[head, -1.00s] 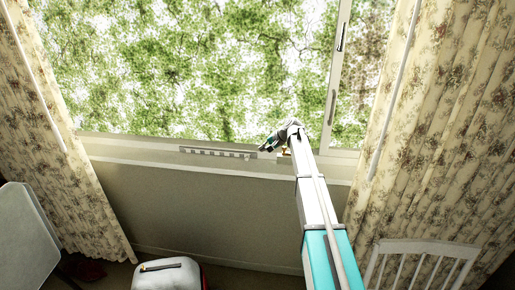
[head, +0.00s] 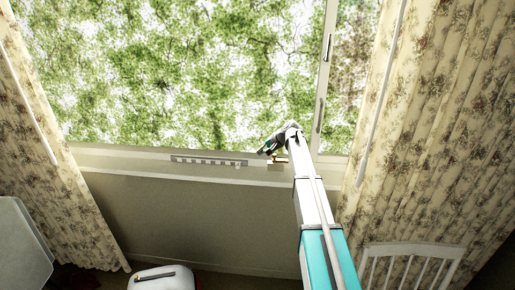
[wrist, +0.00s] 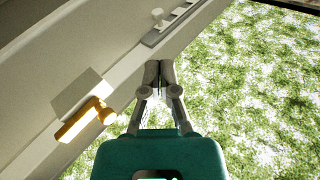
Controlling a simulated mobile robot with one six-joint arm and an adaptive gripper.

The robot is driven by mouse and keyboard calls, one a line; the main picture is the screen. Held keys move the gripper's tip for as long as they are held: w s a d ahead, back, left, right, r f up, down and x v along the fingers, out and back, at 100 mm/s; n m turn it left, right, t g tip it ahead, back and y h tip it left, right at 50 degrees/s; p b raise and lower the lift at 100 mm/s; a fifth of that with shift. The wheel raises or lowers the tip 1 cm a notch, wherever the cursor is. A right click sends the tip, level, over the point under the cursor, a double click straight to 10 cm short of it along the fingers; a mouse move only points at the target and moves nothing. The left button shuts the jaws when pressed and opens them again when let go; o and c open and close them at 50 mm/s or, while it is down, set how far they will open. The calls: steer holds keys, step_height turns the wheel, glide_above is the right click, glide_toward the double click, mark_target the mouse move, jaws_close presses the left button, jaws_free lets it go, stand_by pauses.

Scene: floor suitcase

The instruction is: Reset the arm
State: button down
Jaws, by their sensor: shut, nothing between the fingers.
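My gripper (wrist: 159,72) is shut and empty in the wrist view, its two fingertips together over the edge of the window sill. In the head view my gripper (head: 266,150) is at the end of my outstretched arm, close to the sill (head: 130,163) in front of the window. Nothing is held. A small brass-coloured handle on a white block (wrist: 85,118) lies to the left of my gripper in the wrist view, apart from the fingers. In the head view it shows just below my gripper, partly beside my arm.
A slotted strip (head: 208,161) lies along the sill to the left of my gripper. Floral curtains (head: 440,130) hang on both sides. A white suitcase (head: 162,279) is on the floor below. A white chair (head: 412,252) stands at lower right, a pale panel (head: 22,245) at lower left.

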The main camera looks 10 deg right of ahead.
steer(key=s+a+f+n+g+h, duration=0.1)
steer(key=s+f+n+h, duration=0.1)
steer(key=s, duration=1.2)
steer(key=s+a+f+n+g+h, duration=0.1)
steer(key=s+a+n+g+h, duration=0.1)
steer(key=s, duration=1.1)
steer(key=s+a+f+n+g+h, duration=0.1)
steer(key=s+a+f+n+h, duration=0.1)
steer(key=s, duration=1.2)
steer(key=shift+s+a+f+g+h, duration=0.2)
steer(key=shift+s+f+g+h, duration=0.15)
steer(key=shift+h, duration=0.55)
steer(key=shift+w+d, duration=0.1)
steer(key=shift+w, duration=0.15)
